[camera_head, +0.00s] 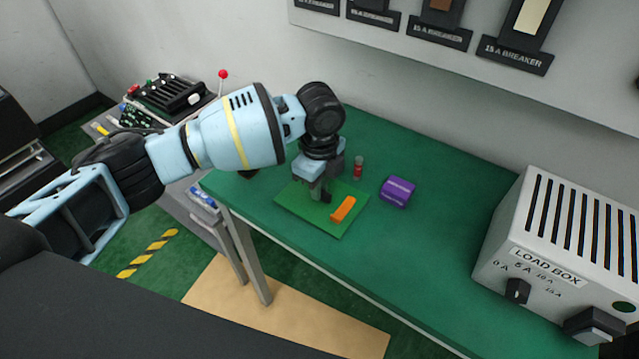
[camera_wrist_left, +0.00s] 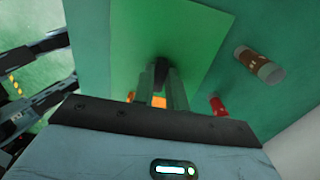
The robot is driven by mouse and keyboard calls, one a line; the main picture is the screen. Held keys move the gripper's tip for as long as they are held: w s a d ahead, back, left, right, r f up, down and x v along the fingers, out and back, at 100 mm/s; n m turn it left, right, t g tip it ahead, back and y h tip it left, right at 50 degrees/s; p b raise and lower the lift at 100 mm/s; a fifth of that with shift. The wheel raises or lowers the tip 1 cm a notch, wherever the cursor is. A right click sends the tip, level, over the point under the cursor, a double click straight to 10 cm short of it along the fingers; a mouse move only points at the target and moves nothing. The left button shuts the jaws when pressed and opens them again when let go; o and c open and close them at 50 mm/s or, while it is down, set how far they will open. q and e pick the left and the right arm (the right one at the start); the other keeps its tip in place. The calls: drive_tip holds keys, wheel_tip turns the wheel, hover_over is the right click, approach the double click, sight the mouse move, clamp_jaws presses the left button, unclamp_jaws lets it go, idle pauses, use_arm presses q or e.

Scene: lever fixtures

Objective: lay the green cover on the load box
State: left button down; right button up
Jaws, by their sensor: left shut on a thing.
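The green cover (camera_head: 290,200) is a thin, light green square panel at the left part of the green table; it also shows in the wrist view (camera_wrist_left: 205,30). My left gripper (camera_head: 323,194) points down over its middle. Its fingers (camera_wrist_left: 161,75) are close together on a dark piece at the cover, which they partly hide. I cannot tell whether the cover is lifted off the table. The load box (camera_head: 512,215) is a white slotted case with a labelled front and knobs, standing at the table's right end, well apart from the cover.
An orange block (camera_head: 343,208) shows over the cover beside my fingers. A red cylinder (camera_head: 358,168) and a purple box (camera_head: 397,191) stand just right of the cover. The table between the purple box and the load box is clear. Breakers (camera_head: 516,50) hang on the wall panel.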

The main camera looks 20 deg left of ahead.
use_arm(q)
drive_tip(key=shift+f, duration=0.15)
drive_tip(key=c, duration=1.4)
unclamp_jaws()
wheel_tip(320, 180, up, 12)
drive_tip(key=shift+r+p, duration=0.2)
drive_tip(key=shift+p, duration=0.15)
